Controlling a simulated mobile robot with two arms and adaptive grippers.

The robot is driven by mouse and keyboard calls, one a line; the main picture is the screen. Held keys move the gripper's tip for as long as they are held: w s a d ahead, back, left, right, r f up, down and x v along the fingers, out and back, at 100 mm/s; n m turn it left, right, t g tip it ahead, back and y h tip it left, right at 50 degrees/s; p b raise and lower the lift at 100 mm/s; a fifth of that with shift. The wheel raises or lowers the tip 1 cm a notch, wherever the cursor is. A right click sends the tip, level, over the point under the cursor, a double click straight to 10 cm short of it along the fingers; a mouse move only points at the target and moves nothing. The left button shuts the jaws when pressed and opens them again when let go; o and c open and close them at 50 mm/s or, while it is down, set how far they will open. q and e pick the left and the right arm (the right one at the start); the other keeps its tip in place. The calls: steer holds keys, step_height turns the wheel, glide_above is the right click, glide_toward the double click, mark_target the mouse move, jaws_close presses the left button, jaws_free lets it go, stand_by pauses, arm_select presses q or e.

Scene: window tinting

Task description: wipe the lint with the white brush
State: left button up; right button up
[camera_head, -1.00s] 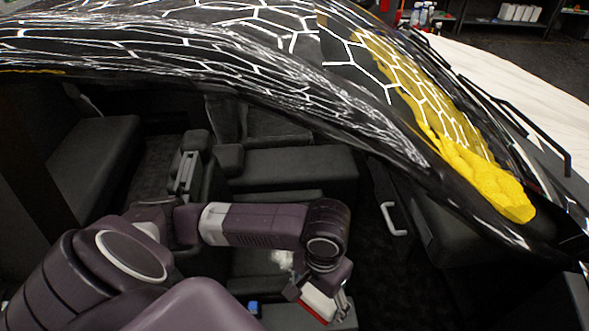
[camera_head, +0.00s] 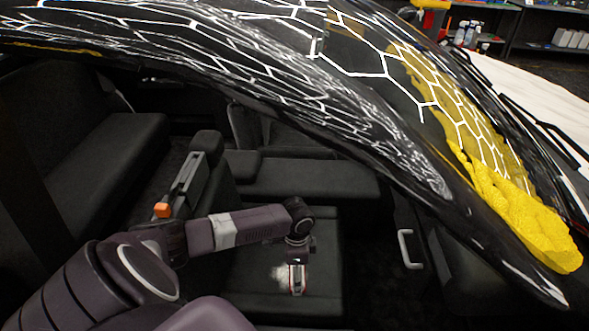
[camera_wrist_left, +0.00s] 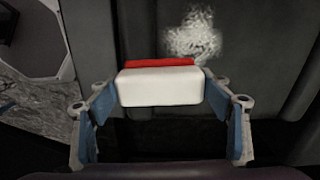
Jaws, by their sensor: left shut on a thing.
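A whitish fuzzy patch of lint (camera_head: 279,273) lies on the dark seat in the head view; it shows at the top of the left wrist view (camera_wrist_left: 192,38). My left gripper (camera_head: 298,270) is just right of the lint in the head view. It is shut on the white brush (camera_wrist_left: 160,87), a white block with a red strip along its far edge. In the wrist view the brush is just short of the lint, between the blue-padded fingers. Whether it touches the seat I cannot tell. My right gripper is not in view.
The dark car seat (camera_head: 240,292) surrounds the lint. A patterned windshield (camera_head: 270,62) with yellow material (camera_head: 515,205) arches above my arm. A door with a light handle (camera_head: 407,248) stands to the right. An orange piece (camera_head: 162,210) shows beside my arm.

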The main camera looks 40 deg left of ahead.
arm_select(q)
steer(key=shift+a+f, duration=0.45)
steer(key=shift+a, duration=0.05)
steer(key=shift+f+b, duration=0.4)
steer(key=shift+b, duration=0.2)
step_height(320, 180, down, 4)
steer(key=b, duration=0.4)
steer(key=shift+f, duration=0.1)
steer(key=shift+f+b, duration=0.35)
steer(key=shift+b, duration=0.25)
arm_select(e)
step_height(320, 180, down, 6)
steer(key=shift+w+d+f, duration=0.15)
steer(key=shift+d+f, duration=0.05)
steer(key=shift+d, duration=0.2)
arm_select(q)
steer(key=shift+f, duration=0.1)
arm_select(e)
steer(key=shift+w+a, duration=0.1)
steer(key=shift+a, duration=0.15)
arm_select(q)
steer(key=shift+f+b, duration=0.5)
steer(key=shift+f, duration=0.4)
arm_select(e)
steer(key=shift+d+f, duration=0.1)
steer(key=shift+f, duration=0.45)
